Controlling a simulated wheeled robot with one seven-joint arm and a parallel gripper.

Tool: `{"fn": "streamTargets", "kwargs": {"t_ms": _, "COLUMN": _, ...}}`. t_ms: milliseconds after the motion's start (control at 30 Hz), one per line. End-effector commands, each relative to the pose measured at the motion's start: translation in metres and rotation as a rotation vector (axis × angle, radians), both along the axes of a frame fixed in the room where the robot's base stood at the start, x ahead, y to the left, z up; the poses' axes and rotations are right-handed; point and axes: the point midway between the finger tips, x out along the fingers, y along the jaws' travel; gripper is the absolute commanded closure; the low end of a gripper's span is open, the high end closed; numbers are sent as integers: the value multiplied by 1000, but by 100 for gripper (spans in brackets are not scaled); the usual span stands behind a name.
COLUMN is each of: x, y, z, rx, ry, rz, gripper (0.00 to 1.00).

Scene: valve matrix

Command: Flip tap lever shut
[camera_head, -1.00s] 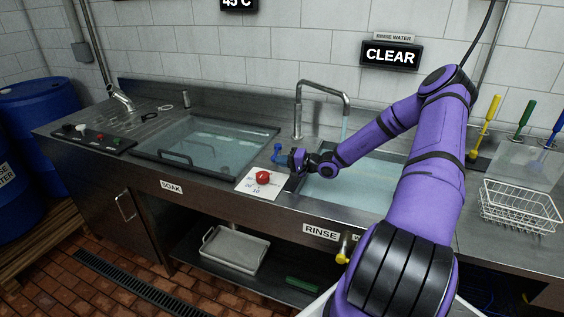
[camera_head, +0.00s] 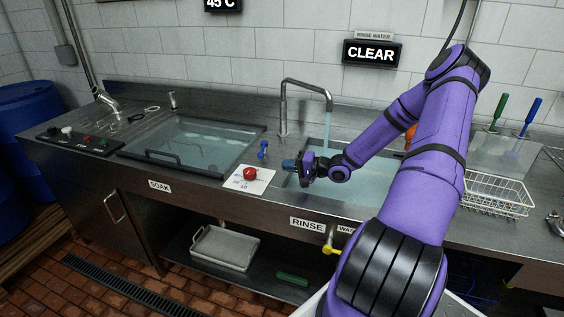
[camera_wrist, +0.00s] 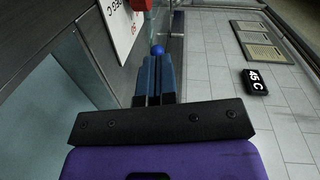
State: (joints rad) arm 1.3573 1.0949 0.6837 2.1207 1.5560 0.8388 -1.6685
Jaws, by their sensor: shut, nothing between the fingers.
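The small blue tap lever (camera_head: 263,149) stands on the sink deck between the soak basin and the rinse basin. A blue ball knob (camera_wrist: 157,50) shows just beyond my fingertips in the wrist view. My gripper (camera_head: 288,164) is shut and empty, to the right of the lever over the left side of the rinse basin. Its blue fingers (camera_wrist: 154,62) point towards the knob; in the head view a small gap separates them from the lever. The bent tap spout (camera_head: 304,84) stands behind, with a pale stream (camera_head: 327,127) below its outlet.
A red knob (camera_head: 250,173) sits on a white card (camera_head: 239,182) at the counter's front edge. The covered soak basin (camera_head: 195,143) lies left. A wire basket (camera_head: 494,198) stands right of my arm. A yellow-handled valve (camera_head: 333,250) is under the rinse basin.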

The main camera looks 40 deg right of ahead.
Motion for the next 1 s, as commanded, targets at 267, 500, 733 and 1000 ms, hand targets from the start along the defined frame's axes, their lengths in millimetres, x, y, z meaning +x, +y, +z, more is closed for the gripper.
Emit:
{"fn": "streamTargets", "kwargs": {"t_ms": 267, "x": -19, "y": 4, "z": 3, "rx": 0, "ry": 0, "rz": 0, "gripper": 100}}
{"fn": "streamTargets", "kwargs": {"t_ms": 500, "x": -20, "y": 4, "z": 3, "rx": -1, "ry": -1, "rz": 0, "gripper": 100}}
{"fn": "streamTargets", "kwargs": {"t_ms": 733, "x": -19, "y": 4, "z": 3, "rx": -1, "ry": -1, "rz": 0, "gripper": 100}}
{"fn": "streamTargets", "kwargs": {"t_ms": 1000, "x": -19, "y": 16, "z": 12, "rx": -26, "ry": 15, "rz": 53, "gripper": 100}}
